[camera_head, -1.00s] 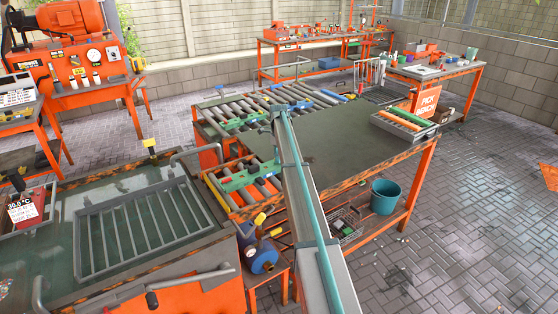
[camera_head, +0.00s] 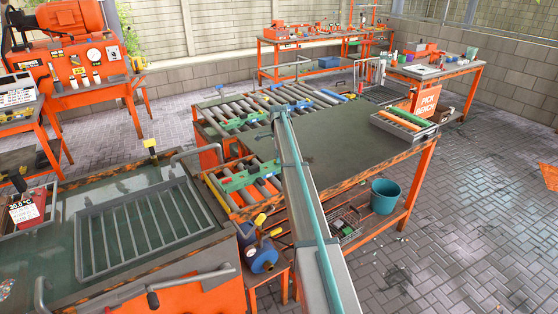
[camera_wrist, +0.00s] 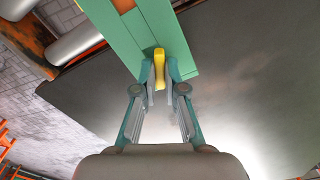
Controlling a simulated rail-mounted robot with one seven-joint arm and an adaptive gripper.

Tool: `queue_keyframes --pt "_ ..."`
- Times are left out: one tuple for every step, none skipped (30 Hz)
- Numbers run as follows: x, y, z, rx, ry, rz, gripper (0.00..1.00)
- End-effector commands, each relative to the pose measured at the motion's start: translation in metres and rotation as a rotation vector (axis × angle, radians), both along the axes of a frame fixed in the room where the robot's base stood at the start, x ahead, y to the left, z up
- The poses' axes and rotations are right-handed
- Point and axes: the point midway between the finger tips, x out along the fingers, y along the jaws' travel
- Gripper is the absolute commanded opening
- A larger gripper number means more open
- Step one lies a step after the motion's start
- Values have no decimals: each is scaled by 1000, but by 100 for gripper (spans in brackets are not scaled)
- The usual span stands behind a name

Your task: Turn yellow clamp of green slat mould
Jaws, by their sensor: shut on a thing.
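The green slat mould (camera_wrist: 141,32) lies at the top of the wrist view, over the edge of a dark bench top. Its small yellow clamp (camera_wrist: 159,56) stands at the mould's near end, between the fingertips of my gripper (camera_wrist: 159,74). The fingers are shut on the clamp, one on each side. In the head view, a green piece (camera_head: 243,122) lies at the near end of the upper rollers, just left of my arm. My gripper and the yellow clamp are hidden behind my arm there.
The dark bench top (camera_head: 345,145) is mostly clear right of my arm. Grey rollers (camera_wrist: 75,42) lie left of the mould. A tray of orange and green slats (camera_head: 405,122) sits at the bench's right end.

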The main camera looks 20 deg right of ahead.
Motion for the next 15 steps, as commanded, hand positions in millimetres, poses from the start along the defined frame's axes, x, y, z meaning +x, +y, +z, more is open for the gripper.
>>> queue_keyframes --pt "-1 0 0 0 1 43 0" --pt "0 0 0 0 1 65 0" --pt "0 0 0 0 1 88 0" --pt "0 0 0 0 1 102 0" --pt "0 0 0 0 1 110 0" --pt "0 0 0 0 1 117 0" --pt "0 0 0 0 1 119 0" --pt "0 0 0 0 1 120 0" --pt "0 0 0 0 1 119 0" --pt "0 0 0 0 1 119 0" --pt "0 0 0 0 1 118 0" --pt "0 0 0 0 1 118 0" --pt "0 0 0 0 1 119 0" --pt "0 0 0 0 1 124 0" --pt "-1 0 0 0 1 138 0"
